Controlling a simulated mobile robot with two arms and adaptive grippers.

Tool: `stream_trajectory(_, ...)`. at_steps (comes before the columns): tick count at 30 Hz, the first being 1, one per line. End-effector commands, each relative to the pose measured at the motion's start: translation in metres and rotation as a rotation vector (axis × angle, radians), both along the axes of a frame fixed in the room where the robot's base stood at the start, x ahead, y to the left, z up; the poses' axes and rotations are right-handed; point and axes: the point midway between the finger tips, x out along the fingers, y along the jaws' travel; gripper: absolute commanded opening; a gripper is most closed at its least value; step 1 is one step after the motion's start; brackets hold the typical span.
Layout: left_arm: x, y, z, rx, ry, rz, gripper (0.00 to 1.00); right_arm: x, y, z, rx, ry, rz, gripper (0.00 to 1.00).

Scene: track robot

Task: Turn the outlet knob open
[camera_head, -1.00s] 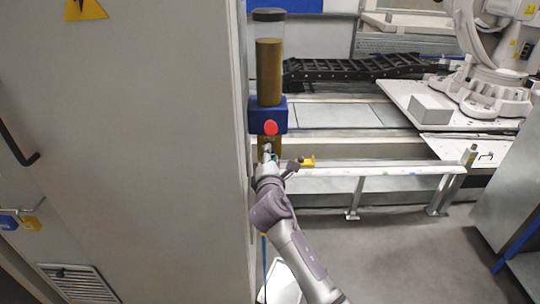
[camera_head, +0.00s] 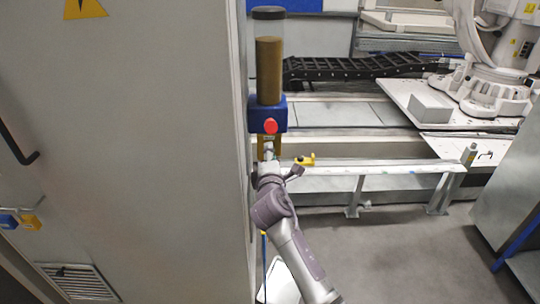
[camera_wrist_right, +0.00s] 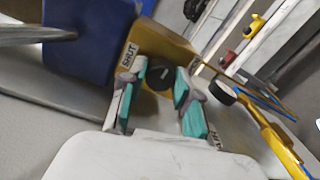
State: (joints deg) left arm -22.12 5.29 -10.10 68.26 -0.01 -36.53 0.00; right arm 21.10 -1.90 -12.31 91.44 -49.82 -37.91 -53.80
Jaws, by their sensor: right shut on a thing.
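The outlet unit is on the cabinet's side: a blue block (camera_head: 267,113) with a red button (camera_head: 270,126), under a clear cylinder filled with brown material (camera_head: 269,70). A yellow-brown bracket lies below the block and shows in the right wrist view (camera_wrist_right: 155,42), with "SHUT" lettering. The dark round outlet knob (camera_wrist_right: 158,75) sits between the teal-padded fingers of my right gripper (camera_wrist_right: 160,98), which is shut on it. In the head view my right gripper (camera_head: 268,152) is small, just below the red button. The knob is hidden there. My left gripper is not in view.
A large grey cabinet (camera_head: 130,140) stands close on the left. A yellow fitting (camera_head: 305,160) is beside my right wrist, near a white rail (camera_head: 370,168). A white robot arm (camera_head: 495,75) stands at the back right. The floor (camera_head: 400,250) in front is clear.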

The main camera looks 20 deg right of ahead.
Motion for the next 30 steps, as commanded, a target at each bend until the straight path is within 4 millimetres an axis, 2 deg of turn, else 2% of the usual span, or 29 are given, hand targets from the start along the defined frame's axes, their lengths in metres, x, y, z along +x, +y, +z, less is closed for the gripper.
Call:
stream_trajectory(1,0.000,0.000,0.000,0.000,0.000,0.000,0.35,0.000,0.000,-0.001,0.000,0.003,-0.001,0.35)
stream_trajectory(5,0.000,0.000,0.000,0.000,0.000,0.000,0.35,0.000,0.000,-0.001,0.000,0.002,0.000,0.57)
stream_trajectory(14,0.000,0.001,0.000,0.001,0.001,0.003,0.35,-0.001,0.000,0.000,-0.001,0.001,0.000,0.57)
stream_trajectory(17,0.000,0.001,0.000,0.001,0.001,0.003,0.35,-0.007,0.002,-0.001,-0.002,0.001,0.000,0.57)
stream_trajectory(20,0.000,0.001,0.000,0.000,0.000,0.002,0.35,-0.021,0.006,0.000,-0.002,0.001,0.001,0.57)
stream_trajectory(30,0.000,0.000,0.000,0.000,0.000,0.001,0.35,-0.089,0.025,0.002,0.001,0.003,0.000,0.57)
